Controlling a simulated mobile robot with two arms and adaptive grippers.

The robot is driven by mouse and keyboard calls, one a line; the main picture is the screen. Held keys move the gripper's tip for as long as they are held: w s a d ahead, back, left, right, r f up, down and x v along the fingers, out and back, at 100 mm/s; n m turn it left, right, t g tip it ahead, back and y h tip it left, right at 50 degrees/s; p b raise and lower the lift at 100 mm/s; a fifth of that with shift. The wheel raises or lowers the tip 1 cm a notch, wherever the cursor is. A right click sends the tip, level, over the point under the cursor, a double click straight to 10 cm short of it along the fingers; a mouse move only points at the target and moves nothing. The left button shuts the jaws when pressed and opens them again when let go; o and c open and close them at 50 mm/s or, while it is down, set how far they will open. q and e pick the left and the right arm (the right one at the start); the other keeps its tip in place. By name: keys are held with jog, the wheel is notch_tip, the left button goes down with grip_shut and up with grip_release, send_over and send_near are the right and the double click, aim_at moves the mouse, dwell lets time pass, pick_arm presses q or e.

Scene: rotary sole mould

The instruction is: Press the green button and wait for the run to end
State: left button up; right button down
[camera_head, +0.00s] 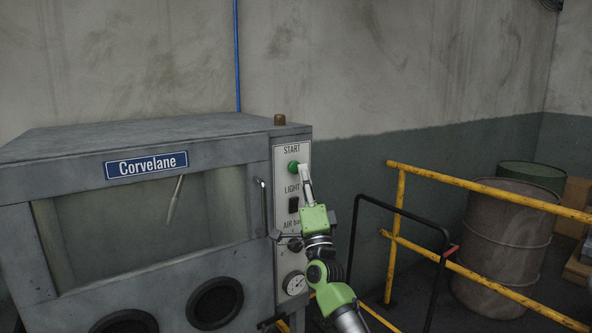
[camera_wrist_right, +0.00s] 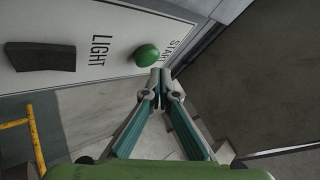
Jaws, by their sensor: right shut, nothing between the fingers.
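The green button (camera_head: 293,166) sits under the word START on a white control panel (camera_head: 292,218) at the right front of a grey Corvelane cabinet (camera_head: 60,150). My right gripper (camera_head: 305,168) is shut and empty, its tips just right of the button in the head view. In the right wrist view the round green button (camera_wrist_right: 147,55) shows just beyond the closed fingertips (camera_wrist_right: 160,76). A small gap seems to lie between them; whether they touch is hard to tell. My left gripper is not in view.
Below the button are a black LIGHT switch (camera_head: 294,205) and an air gauge (camera_head: 294,283). The cabinet has a window and round glove ports (camera_head: 215,303). Yellow railings (camera_head: 455,182) and a rusty drum (camera_head: 508,245) stand at the right.

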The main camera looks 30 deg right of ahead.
jog(key=shift+w+a+y, duration=0.1)
jog(key=shift+w+y, duration=0.2)
jog(key=shift+w, duration=0.1)
jog(key=shift+w+b, duration=0.45)
jog(key=shift+b, duration=0.25)
dwell(0.4)
jog(key=shift+s, duration=0.1)
dwell(0.3)
jog(key=shift+s+p, duration=0.6)
jog(key=shift+s, duration=0.2)
jog(key=s, duration=0.1)
jog(key=s+p, duration=0.1)
jog(key=s, duration=0.1)
jog(key=s+p, duration=0.1)
jog(key=s, duration=0.1)
jog(key=shift+d, duration=0.25)
dwell(0.5)
